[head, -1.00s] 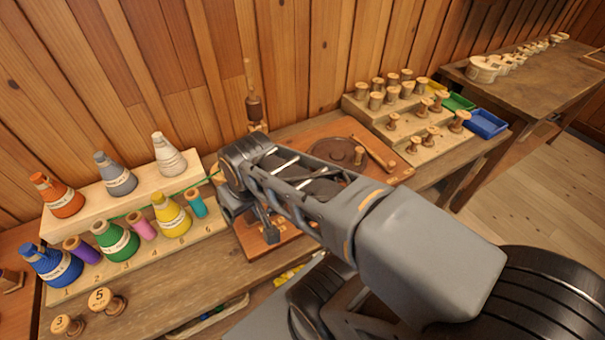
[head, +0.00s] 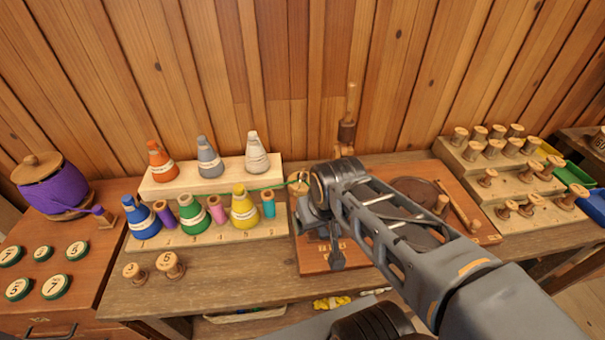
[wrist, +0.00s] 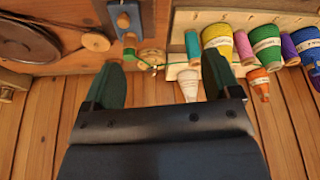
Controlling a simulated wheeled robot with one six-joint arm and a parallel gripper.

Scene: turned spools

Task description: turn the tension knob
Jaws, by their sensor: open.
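My gripper (wrist: 164,72) is open and empty in the wrist view, its two dark green fingers well apart. A small round wooden piece (wrist: 152,57) with green thread at it shows between the fingers. I cannot tell which of these is the tension knob. In the head view my arm covers much of the winder board (head: 312,262), and the round wooden piece (head: 299,183) shows just left of my wrist.
Coloured thread cones stand on a stepped rack (head: 215,234) to the left, with a green thread running to the board. Two numbered wooden spools (head: 170,265) stand in front. A rack of wooden spools (head: 470,180) is at right. A plank wall (head: 270,70) closes the back.

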